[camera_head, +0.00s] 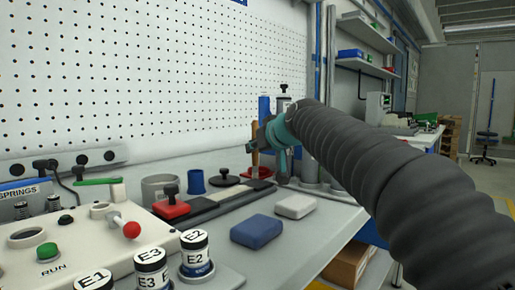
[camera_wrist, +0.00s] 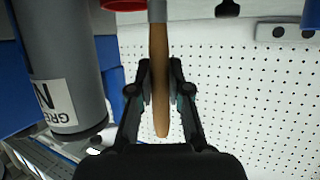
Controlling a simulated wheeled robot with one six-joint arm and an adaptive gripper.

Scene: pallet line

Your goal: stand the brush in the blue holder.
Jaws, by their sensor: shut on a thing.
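The brush (camera_head: 256,162) has a brown wooden handle and looks roughly upright in the head view. In the wrist view its handle (camera_wrist: 160,70) runs between my fingers, with a grey part at the top edge; its bristles are out of that frame. My gripper (camera_head: 267,140) is shut on the handle; it also shows in the wrist view (camera_wrist: 161,88). The blue holder (camera_head: 196,181), a small round cup, stands on the bench to the left of my gripper, apart from the brush. I see nothing standing out of it.
A grey cup (camera_head: 158,189), a red block with a black knob (camera_head: 171,207) and a black disc (camera_head: 223,180) surround the holder. A blue block (camera_head: 256,232) and a pale block (camera_head: 295,206) lie in front. A grey labelled cylinder (camera_wrist: 60,70) is close to my gripper.

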